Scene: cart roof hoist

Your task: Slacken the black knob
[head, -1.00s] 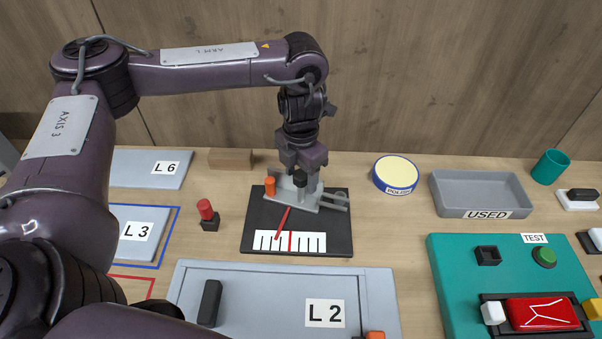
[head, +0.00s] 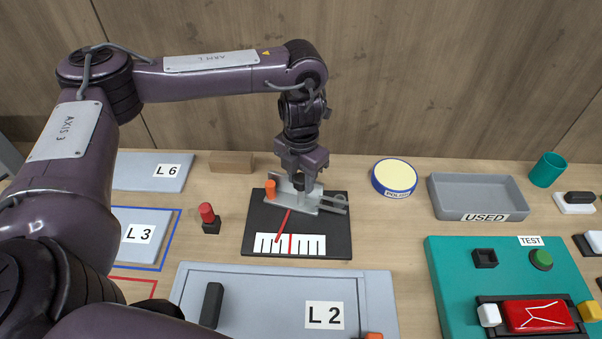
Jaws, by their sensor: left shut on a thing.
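The black knob (head: 298,184) sits on top of a grey metal device with an orange knob (head: 270,188) at its left end. The device stands on a black base plate (head: 335,225) with a white scale (head: 311,244) and a red pointer (head: 285,226) leaning across it. My left gripper (head: 299,175) comes down from above and is shut on the black knob, its fingers partly hiding it. My right gripper is not in view.
A red-topped peg (head: 207,213) stands left of the base plate, and a POLISH tin (head: 394,176) stands to the right. A grey USED tray (head: 478,211) and a teal TEST panel (head: 450,270) lie further right. The L 2 panel (head: 262,300) lies in front.

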